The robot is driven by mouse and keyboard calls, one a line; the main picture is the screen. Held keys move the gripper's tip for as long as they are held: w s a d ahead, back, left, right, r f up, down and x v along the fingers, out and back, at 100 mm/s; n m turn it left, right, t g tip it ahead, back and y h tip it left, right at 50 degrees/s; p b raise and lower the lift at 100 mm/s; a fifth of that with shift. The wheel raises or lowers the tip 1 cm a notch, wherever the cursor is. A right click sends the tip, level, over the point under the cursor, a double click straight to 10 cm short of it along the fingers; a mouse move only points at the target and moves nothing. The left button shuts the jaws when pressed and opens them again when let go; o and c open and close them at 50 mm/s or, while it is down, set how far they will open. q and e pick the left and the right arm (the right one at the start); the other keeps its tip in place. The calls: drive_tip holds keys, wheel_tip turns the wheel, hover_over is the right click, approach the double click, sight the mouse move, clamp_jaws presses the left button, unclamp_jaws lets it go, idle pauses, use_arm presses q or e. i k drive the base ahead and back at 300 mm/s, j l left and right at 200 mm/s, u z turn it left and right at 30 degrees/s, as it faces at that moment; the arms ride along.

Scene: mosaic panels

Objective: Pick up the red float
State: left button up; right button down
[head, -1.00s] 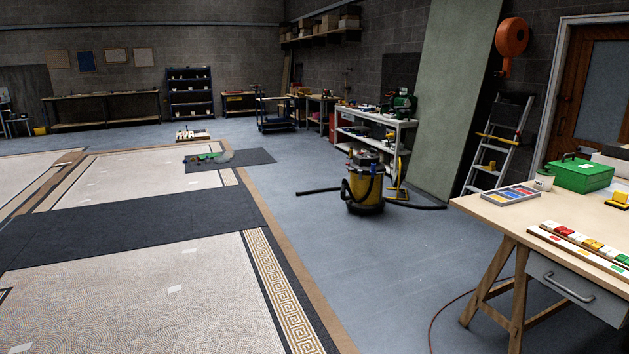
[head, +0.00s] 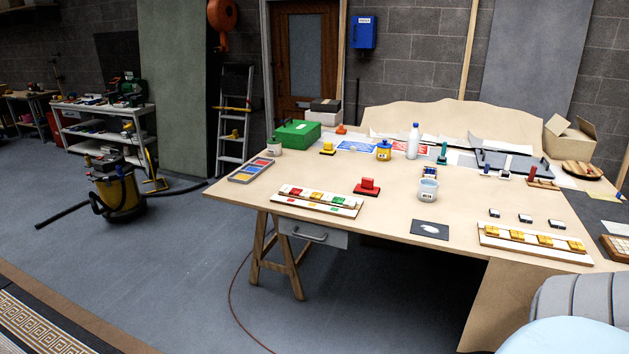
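The red float (head: 367,187), a flat red block with a raised grip on top, lies on the wooden worktable (head: 385,222). It is near the middle of the tabletop, a little back from the front edge, just right of the board with coloured tiles. Nothing covers it. Neither of my grippers shows in the head view.
Left of the float is a tile board (head: 318,203); right of it stands a white cup (head: 428,190). Behind are a green box (head: 297,134), a yellow float (head: 327,148) and a white bottle (head: 413,141). A vacuum (head: 118,191) stands on the floor at left, with open floor before the table.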

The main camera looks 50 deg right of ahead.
sight(367, 187)
drive_tip(key=z, duration=1.8)
drive_tip(key=i, duration=0.1)
